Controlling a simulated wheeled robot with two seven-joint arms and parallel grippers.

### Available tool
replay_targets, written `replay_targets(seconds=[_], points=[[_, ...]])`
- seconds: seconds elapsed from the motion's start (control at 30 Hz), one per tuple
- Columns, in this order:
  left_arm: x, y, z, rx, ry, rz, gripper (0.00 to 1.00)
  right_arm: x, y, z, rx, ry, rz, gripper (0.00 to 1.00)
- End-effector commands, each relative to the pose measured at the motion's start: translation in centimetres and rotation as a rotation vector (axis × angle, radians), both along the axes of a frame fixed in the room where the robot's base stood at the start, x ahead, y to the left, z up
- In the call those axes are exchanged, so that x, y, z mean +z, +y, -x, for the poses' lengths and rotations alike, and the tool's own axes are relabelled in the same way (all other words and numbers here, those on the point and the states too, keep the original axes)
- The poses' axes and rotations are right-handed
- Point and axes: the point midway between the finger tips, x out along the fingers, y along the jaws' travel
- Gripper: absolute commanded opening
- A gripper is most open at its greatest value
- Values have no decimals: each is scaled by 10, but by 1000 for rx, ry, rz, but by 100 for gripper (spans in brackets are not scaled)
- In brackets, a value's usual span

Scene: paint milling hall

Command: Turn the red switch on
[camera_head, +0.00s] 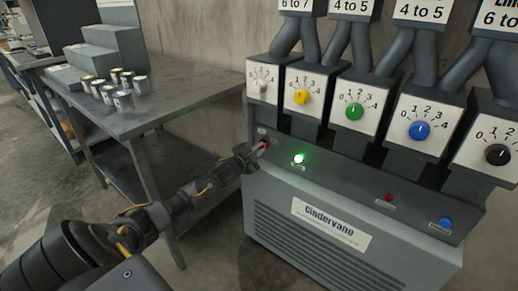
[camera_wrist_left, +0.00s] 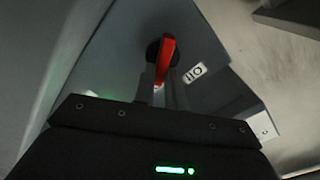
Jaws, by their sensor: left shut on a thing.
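The red switch (camera_wrist_left: 166,52) shows in the left wrist view as a red lever on a round dark base, with a small white label marked with I and O beside it. In the head view the red switch (camera_head: 264,145) is a small red spot at the left end of the grey machine's sloped panel. My left gripper (camera_head: 258,150) reaches it from the left; in the left wrist view its fingers (camera_wrist_left: 166,92) are shut on the red lever. A green lamp (camera_head: 299,159) glows on the panel to the right of the switch. My right gripper is not in view.
The Cindervane machine (camera_head: 345,262) carries a row of dials in white, yellow (camera_head: 302,97), green (camera_head: 354,111), blue and black. A small red button (camera_head: 388,197) and a blue button (camera_head: 445,223) sit farther right. A metal table (camera_head: 185,92) with several paint cans stands left.

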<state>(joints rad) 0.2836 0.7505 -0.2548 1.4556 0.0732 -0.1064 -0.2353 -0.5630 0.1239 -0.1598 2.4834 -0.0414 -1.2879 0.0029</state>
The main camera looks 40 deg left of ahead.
Motion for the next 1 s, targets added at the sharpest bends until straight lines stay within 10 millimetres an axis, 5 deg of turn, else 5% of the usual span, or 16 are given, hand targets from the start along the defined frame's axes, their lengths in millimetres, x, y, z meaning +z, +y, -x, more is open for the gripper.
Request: replay_targets(seconds=[0.53, 0.57, 0.7, 1.0], points=[[-1, 0, 0, -1, 1, -22, 0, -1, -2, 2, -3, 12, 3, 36], [-1, 0, 0, -1, 1, -22, 17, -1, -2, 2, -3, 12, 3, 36], [-1, 0, 0, 0, 0, -21, 35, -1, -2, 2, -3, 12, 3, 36], [-1, 0, 1, -1, 1, -21, 35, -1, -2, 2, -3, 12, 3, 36]])
